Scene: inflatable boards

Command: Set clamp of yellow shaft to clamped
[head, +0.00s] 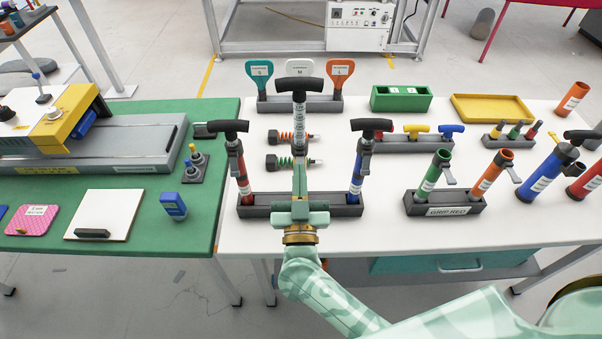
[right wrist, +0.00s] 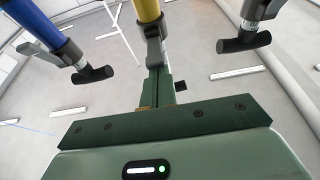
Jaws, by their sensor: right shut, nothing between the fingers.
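The yellow shaft (right wrist: 148,10) stands between a red shaft (head: 241,178) and a blue shaft (head: 356,175) in a dark rack (head: 262,211). In the head view its grey upper tube and black T-handle (head: 299,84) show; my right gripper hides most of its lower part. Its dark grey clamp (right wrist: 152,32) shows in the right wrist view. My right gripper (head: 299,172) is shut and empty, its fingertips at the clamp; I cannot tell whether they touch it. I cannot tell the lever's exact position. My left gripper is out of view.
A second rack (head: 445,209) with green and orange tubes stands to the right, with blue and red pumps beyond. Two coiled-spring pieces (head: 290,137) lie behind the shafts. A green bin (head: 401,98) and yellow tray (head: 492,107) are at the back. The white table's front strip is clear.

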